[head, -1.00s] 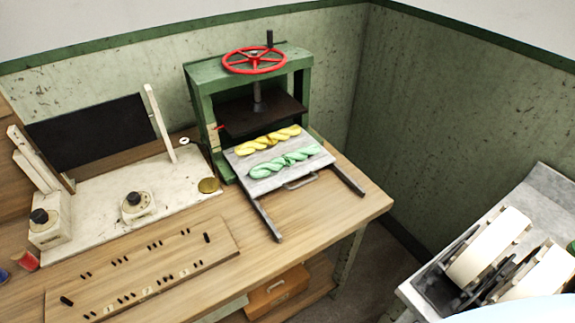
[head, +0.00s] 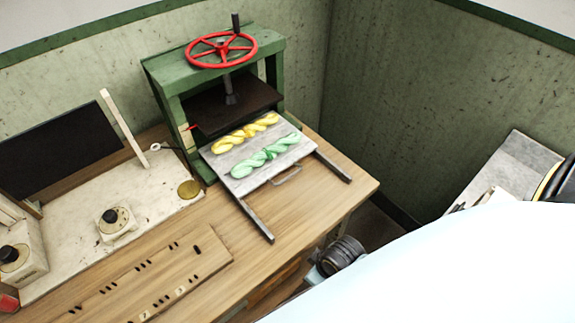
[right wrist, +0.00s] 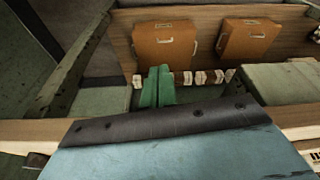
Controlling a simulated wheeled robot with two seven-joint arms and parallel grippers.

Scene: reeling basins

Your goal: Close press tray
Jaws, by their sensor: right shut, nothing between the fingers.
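The press (head: 164,72) is a green frame with a red handwheel (head: 222,50) and a dark platen (head: 215,112) on a screw. Its grey press tray (head: 288,150) is pulled out toward the front on two dark rails (head: 258,222) and has a metal handle (head: 288,176) on its front edge. A yellow skein (head: 246,132) and a green skein (head: 264,155) lie on the tray. My right gripper shows as two green fingers in the right wrist view (right wrist: 158,72), shut and empty, apart from the tray. My left gripper is out of view.
The wooden table (head: 205,240) holds a white board (head: 150,197) and a slotted plank (head: 150,280) left of the press. Orange cases (right wrist: 165,45) show in the right wrist view. A large pale part of mine covers the head view's lower right. The tabletop before the rails is clear.

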